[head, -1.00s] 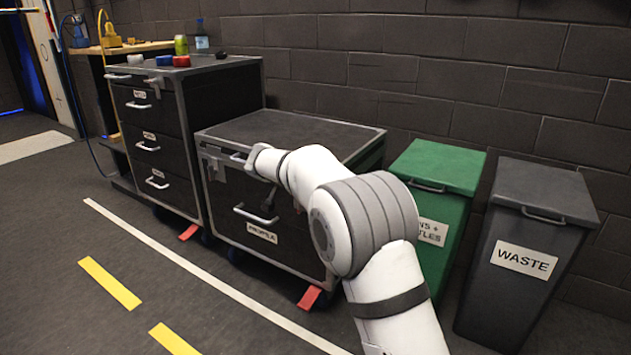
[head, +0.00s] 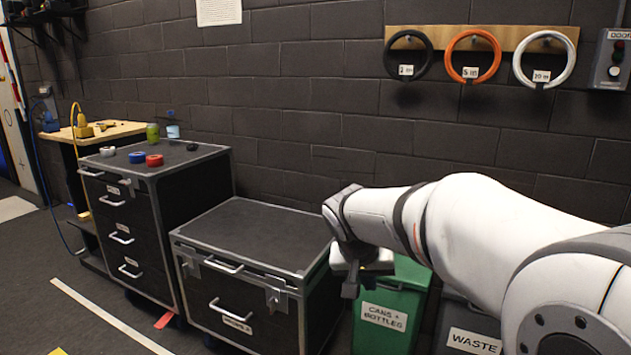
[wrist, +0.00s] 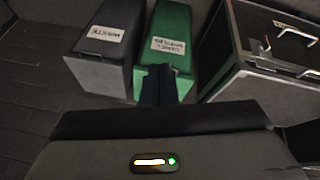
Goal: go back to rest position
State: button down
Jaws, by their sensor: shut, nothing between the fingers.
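My gripper (head: 349,292) hangs pointing down at the end of my white arm in the head view. It is in front of the green bin (head: 402,278) and just right of the low black cabinet (head: 262,232), touching neither as far as I can see. In the wrist view the dark fingers (wrist: 158,72) are together with nothing between them, seen against the front of the green bin (wrist: 166,45).
The grey waste bin (head: 468,328) is partly hidden by my arm. A taller drawer cabinet (head: 180,168) at left carries tape rolls, a can and a bottle. Cable rings (head: 470,55) hang on the wall. The floor (head: 60,330) at lower left is open.

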jog(key=s+d+r+y+p, duration=0.1)
jog(key=s+r+p, duration=0.2)
jog(key=s+p, duration=0.2)
jog(key=s+d+r+n+g+y+p, duration=0.1)
jog(key=s+r+p, duration=0.3)
jog(key=s, duration=0.5)
jog(key=s+d+r+n+y+p, duration=0.1)
jog(key=s+d+r+p, duration=0.1)
jog(key=s+r+p, duration=0.2)
jog(key=s+p, duration=0.2)
jog(key=s, duration=0.1)
jog(key=shift+d+r+g, duration=0.15)
jog(key=shift+d+g, duration=0.15)
jog(key=c, duration=2.1)
grip_release()
